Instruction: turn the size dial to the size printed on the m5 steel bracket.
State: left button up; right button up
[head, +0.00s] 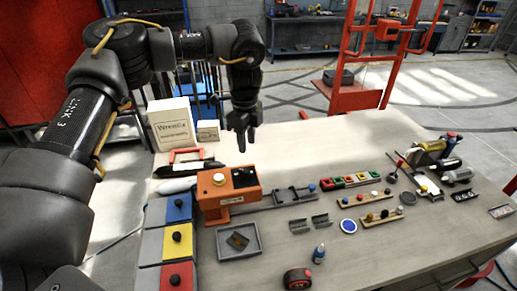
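An orange box-shaped device (236,200) stands at the left of the bench, with a round white dial (218,179) and a black panel on top. The dial's markings are too small to read. Small grey metal brackets lie on the bench, one pair (299,226) and (320,220) right of the device; I cannot tell which is the m5 steel bracket or read any print. My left gripper (241,146) hangs pointing down above the bench, behind the device and apart from it. It holds nothing visible; its finger gap is unclear. My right gripper is not in view.
A grey tray (257,253) holds a dark piece in front of the device. Blue, yellow and red panels (177,276) line the left edge. White boxes (172,125) stand behind. Parts racks and tools fill the right. The bench's back middle is clear.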

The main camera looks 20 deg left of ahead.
pick_arm(q)
jog(key=p, duration=0.3)
send_over(244, 170)
jog(key=s, duration=0.2)
notch_tip(244, 170, down, 3)
jog(key=f, duration=0.1)
jog(key=w+f, duration=0.1)
jog(key=f, duration=0.1)
jog(key=w+f, duration=0.1)
jog(key=shift+w+d+f+p, duration=0.15)
jog(key=shift+w+p, duration=0.1)
jog(key=shift+p, duration=0.15)
jog(key=shift+f+p, duration=0.3)
jog(key=shift+f, duration=0.6)
jog(key=shift+s+a+f, duration=0.1)
jog(key=shift+s+a, duration=0.1)
jog(key=shift+s, duration=0.3)
jog(key=shift+w+d+f, duration=0.1)
jog(key=shift+w, duration=0.15)
jog(key=shift+c, duration=0.3)
jog(key=shift+f, duration=0.1)
jog(key=shift+c, duration=1.2)
grip_shut()
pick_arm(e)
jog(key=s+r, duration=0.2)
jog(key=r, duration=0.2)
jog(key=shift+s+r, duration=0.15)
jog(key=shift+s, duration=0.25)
